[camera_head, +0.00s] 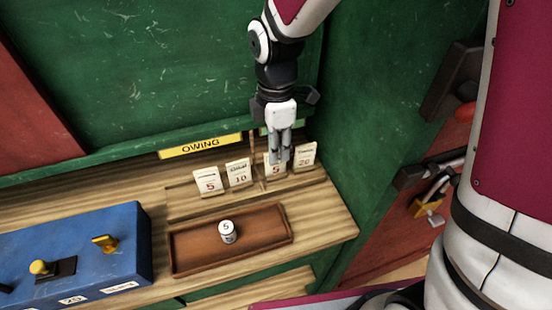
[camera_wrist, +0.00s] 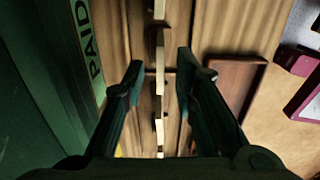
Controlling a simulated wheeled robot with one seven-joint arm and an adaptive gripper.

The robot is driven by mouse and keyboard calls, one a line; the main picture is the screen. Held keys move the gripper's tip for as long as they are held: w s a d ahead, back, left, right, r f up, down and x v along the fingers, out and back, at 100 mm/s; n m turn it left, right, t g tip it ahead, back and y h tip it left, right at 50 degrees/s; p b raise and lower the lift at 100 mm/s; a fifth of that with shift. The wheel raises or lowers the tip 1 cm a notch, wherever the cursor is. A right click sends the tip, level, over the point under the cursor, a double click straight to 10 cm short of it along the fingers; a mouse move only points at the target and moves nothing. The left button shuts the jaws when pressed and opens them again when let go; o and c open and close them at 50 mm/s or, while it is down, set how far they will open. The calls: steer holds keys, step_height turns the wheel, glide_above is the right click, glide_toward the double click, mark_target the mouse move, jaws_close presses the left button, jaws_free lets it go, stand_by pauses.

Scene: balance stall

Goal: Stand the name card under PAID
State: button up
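White name cards stand in a row on the wooden shelf rack. Under the yellow OWING label (camera_head: 200,145) are a card marked 5 (camera_head: 207,181) and a card marked 10 (camera_head: 239,173). Right of a thin divider are another card marked 5 (camera_head: 272,171) and a card marked 20 (camera_head: 305,158). My gripper (camera_head: 279,156) points down at that second 5 card and partly covers it. In the wrist view, my gripper (camera_wrist: 160,62) is open, with a card edge (camera_wrist: 160,50) showing between the fingers, apart from both. The green PAID label (camera_wrist: 91,55) is at the left there.
A brown tray (camera_head: 188,262) holding a white weight marked 5 (camera_head: 227,232) lies in front of the cards. A blue box (camera_head: 105,270) with yellow knobs stands at the left. Green walls (camera_head: 385,90) close in the back and right. A padlock (camera_head: 428,207) hangs further right.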

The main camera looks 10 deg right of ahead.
step_height(320, 180, up, 6)
steer(key=shift+f, duration=0.15)
stand_by(0.6)
